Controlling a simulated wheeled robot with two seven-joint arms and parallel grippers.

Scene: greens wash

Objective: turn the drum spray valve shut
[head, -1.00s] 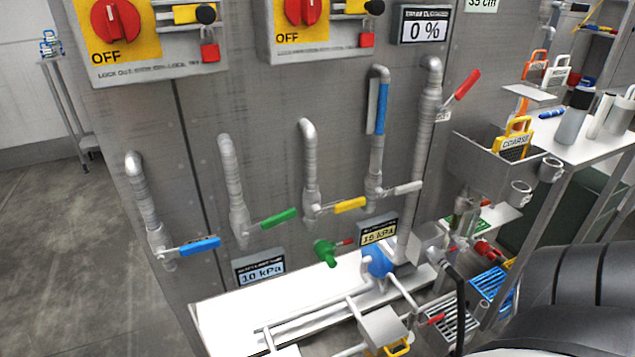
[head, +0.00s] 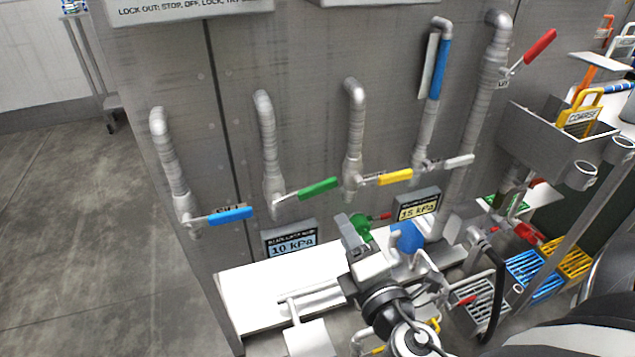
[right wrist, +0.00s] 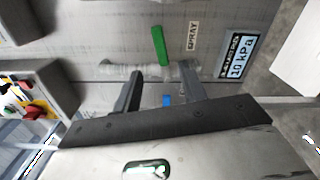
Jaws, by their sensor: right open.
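The valve with the green handle (head: 318,188) is on a vertical pipe on the grey panel; its handle points right, across the pipe. In the right wrist view a SPRAY label (right wrist: 193,37) is beside this green handle (right wrist: 160,45). My right gripper (head: 350,225) is in front of the panel, below and right of the green handle in the head view. In the right wrist view its two fingers (right wrist: 162,80) are apart with nothing between them, pointing toward the green valve; contact is not visible. My left gripper is not in view.
Neighbouring valves have a blue handle (head: 230,215) and a yellow handle (head: 395,177). A 10 kPa display (head: 290,241) and a 15 kPa display (head: 418,206) stand below. A white ledge (head: 245,290) juts out underneath. A green tap (head: 362,226) is close to my right gripper.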

